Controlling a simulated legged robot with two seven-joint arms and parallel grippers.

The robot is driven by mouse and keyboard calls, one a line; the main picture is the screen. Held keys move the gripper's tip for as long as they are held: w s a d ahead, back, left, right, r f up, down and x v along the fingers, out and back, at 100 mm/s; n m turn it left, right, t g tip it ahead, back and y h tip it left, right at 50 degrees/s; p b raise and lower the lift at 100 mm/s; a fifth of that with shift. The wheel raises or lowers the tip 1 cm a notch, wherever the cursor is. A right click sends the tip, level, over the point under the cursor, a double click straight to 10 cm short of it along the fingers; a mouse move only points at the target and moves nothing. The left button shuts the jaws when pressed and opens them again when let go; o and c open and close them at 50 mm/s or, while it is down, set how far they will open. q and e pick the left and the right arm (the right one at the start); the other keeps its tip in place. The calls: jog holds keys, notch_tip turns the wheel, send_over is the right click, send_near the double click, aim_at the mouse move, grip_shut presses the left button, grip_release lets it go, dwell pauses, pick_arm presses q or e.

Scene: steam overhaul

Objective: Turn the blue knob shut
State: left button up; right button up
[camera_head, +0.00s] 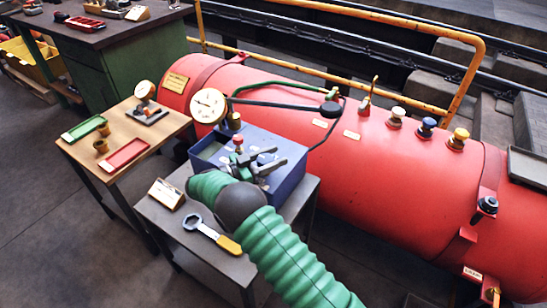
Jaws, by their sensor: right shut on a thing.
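My right gripper (268,160) reaches in over the blue box (286,173) on the small grey stand. Its dark fingers are shut around a small blue thing, which looks like a blue knob (266,157); the fingers hide most of it. My left gripper is out of view.
A yellow-handled wrench (212,235) and a small sign (166,194) lie on the grey stand. A wooden table (150,130) with trays is at left.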

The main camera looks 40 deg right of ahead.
jog(key=shift+r, duration=0.15)
jog(key=o, duration=1.4)
jog(key=w+a+p, duration=0.1)
jog(key=a, duration=1.6)
jog(key=shift+w, duration=0.4)
